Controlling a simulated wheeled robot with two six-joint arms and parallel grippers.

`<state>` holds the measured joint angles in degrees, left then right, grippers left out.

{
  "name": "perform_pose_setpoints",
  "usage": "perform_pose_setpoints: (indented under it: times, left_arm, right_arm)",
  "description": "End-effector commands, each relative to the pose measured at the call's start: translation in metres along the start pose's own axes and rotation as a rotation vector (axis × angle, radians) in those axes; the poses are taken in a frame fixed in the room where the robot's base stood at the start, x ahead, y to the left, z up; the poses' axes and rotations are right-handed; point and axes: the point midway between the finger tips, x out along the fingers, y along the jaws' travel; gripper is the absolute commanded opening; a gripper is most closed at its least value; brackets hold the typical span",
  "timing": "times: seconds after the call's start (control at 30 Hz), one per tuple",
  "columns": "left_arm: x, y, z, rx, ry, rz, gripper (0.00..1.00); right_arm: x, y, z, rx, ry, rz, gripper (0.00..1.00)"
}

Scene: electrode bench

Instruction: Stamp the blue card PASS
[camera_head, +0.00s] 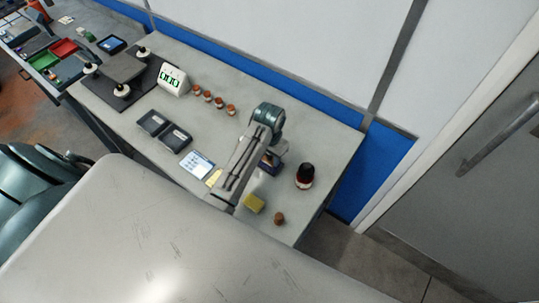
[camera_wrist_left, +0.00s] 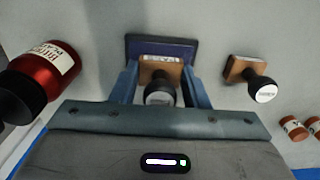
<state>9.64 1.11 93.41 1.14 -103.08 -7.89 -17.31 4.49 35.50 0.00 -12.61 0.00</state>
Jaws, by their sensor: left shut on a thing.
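My left gripper (camera_wrist_left: 160,90) is shut on a stamp (camera_wrist_left: 160,92) with a wooden block and a dark round knob. In the head view the left gripper (camera_head: 271,157) is over the right part of the bench, partly hidden by my arm. A second wooden stamp (camera_wrist_left: 240,70) with a black knob stands to the right in the wrist view. A pale blue printed card (camera_head: 195,162) lies left of my arm in the head view. My right gripper is not in view.
A red bottle with a black cap (camera_head: 304,180) stands close right of the gripper. A yellow block (camera_head: 254,203) and a small brown piece (camera_head: 280,218) are near the front edge. Two dark cases (camera_head: 153,122), several small brown bottles (camera_head: 208,96) and a white display (camera_head: 172,80) stand left.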

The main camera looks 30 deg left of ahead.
Motion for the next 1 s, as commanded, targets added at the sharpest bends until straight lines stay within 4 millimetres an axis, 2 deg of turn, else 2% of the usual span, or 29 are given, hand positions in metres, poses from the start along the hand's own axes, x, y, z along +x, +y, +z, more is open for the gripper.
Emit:
perform_pose_setpoints:
  times: [1.0]
  left_arm:
    - [0.0091, 0.0000, -0.0001, 0.000, 0.000, 0.000, 0.27]
  right_arm:
    - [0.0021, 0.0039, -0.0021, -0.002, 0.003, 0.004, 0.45]
